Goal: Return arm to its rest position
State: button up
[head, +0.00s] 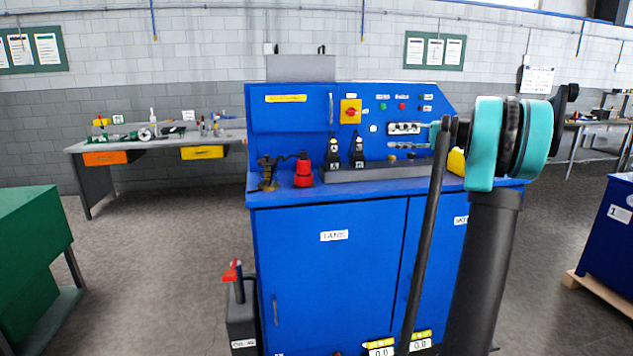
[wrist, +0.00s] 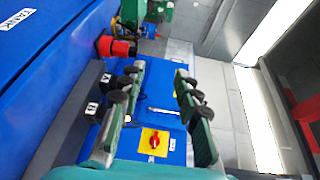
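My gripper (wrist: 159,68) shows in the wrist view with its two green, black-knuckled fingers spread apart and nothing between them. Beyond the fingers lies the blue machine's panel, turned sideways, with the yellow-and-red switch (wrist: 154,142). In the head view my arm, black with a large teal joint, rises at the right in front of the blue machine (head: 330,270). The arm reaches over the right part of the machine's top. In that view the gripper is mostly hidden behind the arm, and I cannot make out its fingers clearly.
On the machine's ledge stand a red cylinder (head: 303,172) and two black bottles. A workbench (head: 75,148) with tools is at the back left, a green cabinet (head: 35,240) at the left. A blue cabinet (head: 610,225) stands at the right. Grey floor is clear at left.

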jog(key=s+a+f+h, duration=0.4)
jog(key=s+a+f, duration=0.25)
jog(key=f, duration=0.45)
jog(key=s+a+f+h, duration=0.3)
jog(key=s+a+f, duration=0.3)
jog(key=f, duration=0.4)
jog(key=s+d+f+n+h, duration=0.1)
jog(key=s+d+f+h, duration=0.2)
jog(key=s+f, duration=0.7)
jog(key=s+d+f+n+h, duration=0.1)
jog(key=s+d+f+h, duration=0.2)
jog(key=s+f+h, duration=0.3)
jog(key=s+f, duration=0.5)
jog(key=s, duration=0.1)
jog(key=shift+s+d+n+t+h, duration=0.3)
jog(key=shift+s+d+h, duration=0.05)
jog(key=shift+s+h, duration=0.05)
